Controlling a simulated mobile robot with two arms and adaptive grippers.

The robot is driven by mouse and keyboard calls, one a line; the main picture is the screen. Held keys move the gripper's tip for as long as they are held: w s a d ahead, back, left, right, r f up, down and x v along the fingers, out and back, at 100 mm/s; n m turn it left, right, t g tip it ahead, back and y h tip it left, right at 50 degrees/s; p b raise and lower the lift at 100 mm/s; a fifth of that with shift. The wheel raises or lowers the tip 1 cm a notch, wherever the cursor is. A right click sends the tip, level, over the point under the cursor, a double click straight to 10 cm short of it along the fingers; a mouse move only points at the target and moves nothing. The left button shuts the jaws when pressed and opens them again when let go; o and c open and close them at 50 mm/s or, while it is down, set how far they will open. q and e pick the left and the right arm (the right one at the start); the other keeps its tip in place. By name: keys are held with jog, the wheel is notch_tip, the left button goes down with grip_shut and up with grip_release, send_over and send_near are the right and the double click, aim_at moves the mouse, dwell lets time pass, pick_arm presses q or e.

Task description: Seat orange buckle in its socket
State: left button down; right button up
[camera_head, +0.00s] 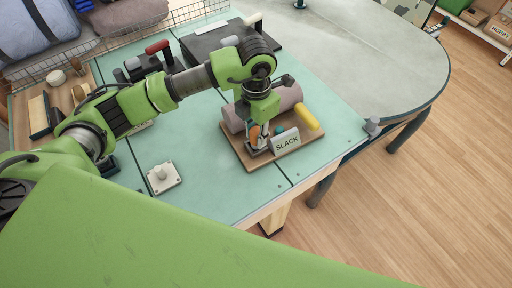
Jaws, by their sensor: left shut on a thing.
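My left gripper (257,136) points down over a wooden board (236,147) on the green table. It is shut on the orange buckle (254,131), a small orange piece showing between its fingers. The fingertips are low, close to the board's front edge, just left of the grey SLACK sign (286,142). I cannot make out the buckle's socket; the gripper covers that spot, and I cannot tell whether the buckle touches it. My right gripper is not in view.
A mauve roll (288,98) and a yellow cylinder (307,117) lie on the board behind the sign. A white block with a knob (162,177) sits front left. A dark case (215,44) and wire basket (120,45) are behind. Green tabletop (215,195) is clear in front.

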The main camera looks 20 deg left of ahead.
aim_at(256, 131)
pick_arm(q)
jog(key=shift+f+b, duration=0.6)
jog(key=shift+f, duration=0.1)
dwell(0.4)
jog(key=c, duration=1.6)
grip_release()
jog(key=shift+c, duration=0.2)
notch_tip(256, 131, up, 12)
jog(key=shift+r, duration=0.1)
